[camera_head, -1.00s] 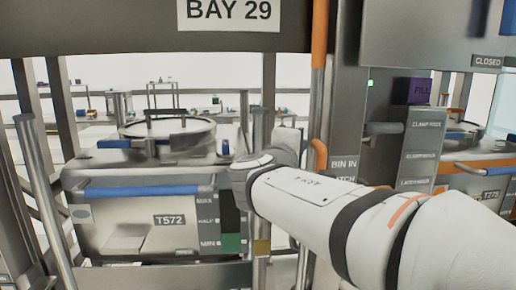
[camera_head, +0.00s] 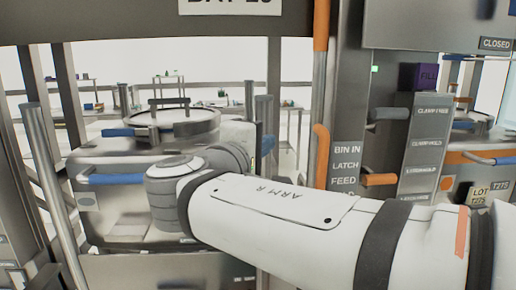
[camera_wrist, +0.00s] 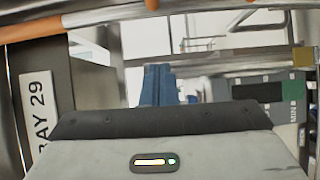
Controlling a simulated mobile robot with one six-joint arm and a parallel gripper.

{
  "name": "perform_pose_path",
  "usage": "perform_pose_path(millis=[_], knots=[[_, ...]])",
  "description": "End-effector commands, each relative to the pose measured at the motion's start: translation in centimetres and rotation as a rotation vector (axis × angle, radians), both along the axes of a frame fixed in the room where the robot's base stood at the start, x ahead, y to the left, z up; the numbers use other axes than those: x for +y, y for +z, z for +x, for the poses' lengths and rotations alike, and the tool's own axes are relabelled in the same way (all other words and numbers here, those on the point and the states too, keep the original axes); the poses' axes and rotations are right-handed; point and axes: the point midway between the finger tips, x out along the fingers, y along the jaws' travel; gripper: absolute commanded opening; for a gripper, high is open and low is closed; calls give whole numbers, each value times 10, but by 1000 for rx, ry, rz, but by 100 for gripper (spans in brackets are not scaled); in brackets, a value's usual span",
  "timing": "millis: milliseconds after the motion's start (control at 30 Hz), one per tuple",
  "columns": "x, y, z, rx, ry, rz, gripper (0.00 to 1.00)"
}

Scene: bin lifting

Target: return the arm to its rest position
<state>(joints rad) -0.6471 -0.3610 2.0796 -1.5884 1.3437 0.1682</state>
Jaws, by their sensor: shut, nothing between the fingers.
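My arm (camera_head: 290,205) reaches from the lower right across the head view, its white forearm in front of a bin. Its far end bends back beside the bin, and my gripper is hidden there. In the wrist view my gripper (camera_wrist: 158,85) shows as two blue fingers close together above its grey body, shut and empty. The steel bin (camera_head: 112,215), with a round lid and blue handles, stands upright in the bay behind the arm. The arm hides its right part; I cannot tell whether they touch.
Steel posts with an orange handrail (camera_head: 321,60) stand right of the bin. A panel with lever handles and BIN IN, LATCH and FEED labels (camera_head: 346,164) is close behind the forearm. The BAY 29 sign (camera_wrist: 38,120) shows sideways in the wrist view. Another bin (camera_head: 492,176) is at right.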

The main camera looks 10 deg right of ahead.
Motion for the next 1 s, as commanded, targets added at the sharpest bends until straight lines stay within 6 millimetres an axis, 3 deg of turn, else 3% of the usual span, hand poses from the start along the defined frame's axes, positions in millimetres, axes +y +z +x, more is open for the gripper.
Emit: perform_pose_path(millis=[433,567,667,800,1000], knots=[[7,-1,-9,3,-2,0,0],[-4,-14,-9,58,-22,38,0],[-24,-44,-13,170,-66,129,0],[-53,-105,-33,367,-157,361,0],[-64,-179,-81,548,-297,784,0]])
